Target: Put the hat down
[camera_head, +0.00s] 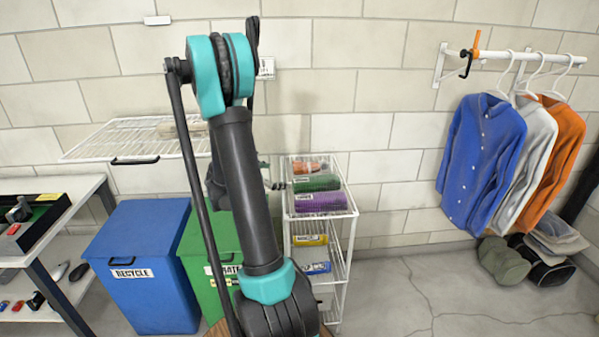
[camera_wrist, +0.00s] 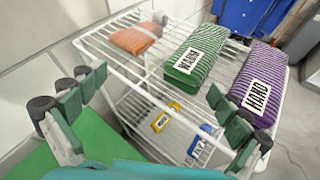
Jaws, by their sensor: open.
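Several hats lie on the floor at the far right of the head view, below the hanging shirts. One is an olive cap (camera_head: 503,263); a beige and grey one (camera_head: 556,236) and a black one (camera_head: 548,277) lie beside it, partly overlapping. My gripper (camera_wrist: 155,88) is open and empty in the wrist view. Its two fingers are spread apart above the white wire rack (camera_wrist: 112,72). No hat shows between the fingers or on the rack. In the head view my arm hides most of the gripper.
The rack's top holds an orange bundle (camera_wrist: 136,38), a green striped bundle (camera_wrist: 196,56) and a purple striped bundle (camera_wrist: 259,82). Blue (camera_head: 150,260) and green (camera_head: 208,250) bins stand left of the rack. A wire wall shelf (camera_head: 125,135) hangs above them. The floor right of the rack is clear.

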